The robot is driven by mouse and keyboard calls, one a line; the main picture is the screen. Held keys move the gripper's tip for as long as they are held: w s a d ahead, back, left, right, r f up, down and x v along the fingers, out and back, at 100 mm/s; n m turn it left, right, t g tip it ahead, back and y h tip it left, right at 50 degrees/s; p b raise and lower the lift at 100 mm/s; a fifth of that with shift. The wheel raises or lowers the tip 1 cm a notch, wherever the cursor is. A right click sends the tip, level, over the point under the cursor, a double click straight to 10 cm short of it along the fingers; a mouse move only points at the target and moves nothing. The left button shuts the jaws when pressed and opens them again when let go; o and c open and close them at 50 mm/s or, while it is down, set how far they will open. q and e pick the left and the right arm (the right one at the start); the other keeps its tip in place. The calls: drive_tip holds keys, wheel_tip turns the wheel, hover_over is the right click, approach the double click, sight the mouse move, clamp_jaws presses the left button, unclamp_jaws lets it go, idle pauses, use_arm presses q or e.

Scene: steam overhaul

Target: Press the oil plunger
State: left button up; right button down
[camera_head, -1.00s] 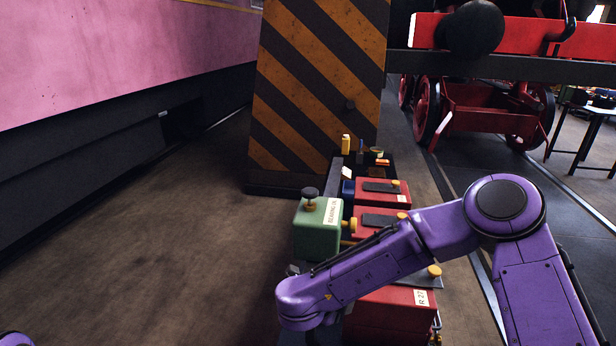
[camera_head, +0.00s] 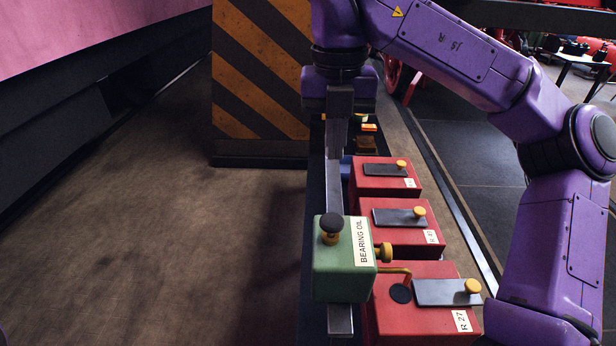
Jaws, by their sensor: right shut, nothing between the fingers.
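The green oil box (camera_head: 340,275) carries a label reading "BEARING OIL" and stands at the lower middle. Its plunger has a black round knob (camera_head: 332,222) that stands up on a brass stem on top. A brass spout (camera_head: 398,270) sticks out from its right side toward a dark round opening (camera_head: 401,293) in the nearest red box. My right gripper (camera_head: 337,152) is shut and empty, pointing down. My left gripper is not in view.
Red boxes (camera_head: 385,180) with grey sliding lids and yellow knobs stand in a row right of the oil box; the nearest is marked "R 27" (camera_head: 420,330). A striped pillar (camera_head: 255,80) stands behind. The floor on the left is clear.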

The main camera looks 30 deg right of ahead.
sight(332, 220)
drive_tip(key=f, duration=0.4)
drive_tip(key=f+p, duration=0.1)
drive_tip(key=f, duration=0.8)
drive_tip(key=shift+s, duration=0.35)
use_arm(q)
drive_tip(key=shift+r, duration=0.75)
use_arm(e)
drive_tip(key=shift+s+a, duration=0.1)
